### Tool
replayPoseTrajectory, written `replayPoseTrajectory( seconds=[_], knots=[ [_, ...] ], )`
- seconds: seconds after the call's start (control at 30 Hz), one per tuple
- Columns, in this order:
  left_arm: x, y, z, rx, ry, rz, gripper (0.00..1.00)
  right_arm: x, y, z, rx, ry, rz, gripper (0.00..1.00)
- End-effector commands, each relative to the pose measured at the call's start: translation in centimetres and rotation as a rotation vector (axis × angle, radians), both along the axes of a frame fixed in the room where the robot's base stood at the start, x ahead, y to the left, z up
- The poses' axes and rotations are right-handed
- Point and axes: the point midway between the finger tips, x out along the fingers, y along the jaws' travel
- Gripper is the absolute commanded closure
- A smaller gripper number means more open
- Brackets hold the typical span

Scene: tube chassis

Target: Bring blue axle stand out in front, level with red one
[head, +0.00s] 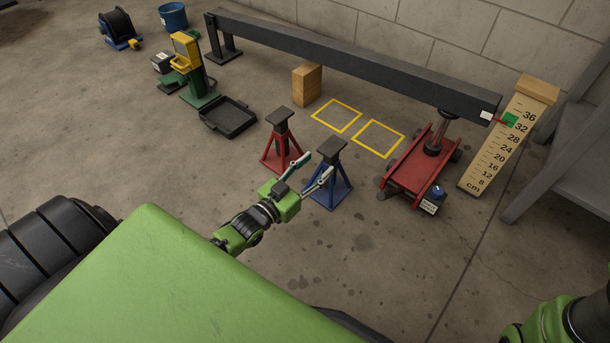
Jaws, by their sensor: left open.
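The blue axle stand (341,188) stands upright on the concrete floor, in front of the two yellow floor squares. The red axle stand (283,143) stands upright just to its left and slightly farther back in the picture. My left gripper (315,168) is open at the blue stand's left front. One finger points into the gap between the two stands; the other overlaps the blue stand's column. I cannot tell whether it touches. At the bottom right, part of my right arm shows; its gripper is out of view.
Two empty yellow squares (356,128) mark the floor behind the stands. A dark beam (350,60) spans above, over a red trolley jack (408,172) on the right. A wooden block (307,84), black tray (229,118) and cm scale board (500,148) stand nearby. Front floor is clear.

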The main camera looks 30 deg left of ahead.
Motion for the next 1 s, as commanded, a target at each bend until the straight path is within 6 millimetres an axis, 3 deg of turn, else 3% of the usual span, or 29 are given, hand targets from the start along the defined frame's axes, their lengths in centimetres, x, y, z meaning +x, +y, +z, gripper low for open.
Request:
replayPoseTrajectory(
  seconds=[0.1, 0.3, 1.0],
  knots=[
    [-2.2, 0.3, -0.1, 0.000, 0.002, 0.000, 0.54, 0.0, 0.0, 0.0, -0.001, 0.000, 0.000, 1.00],
    [-4.1, 0.6, -0.1, 0.000, 0.001, 0.000, 0.54, 0.0, 0.0, 0.0, -0.001, -0.001, 0.000, 1.00],
    [-4.4, 0.3, 0.7, -0.003, -0.011, -0.004, 0.54, 0.2, 0.0, 0.1, -0.001, 0.005, 0.000, 1.00]
  ],
)
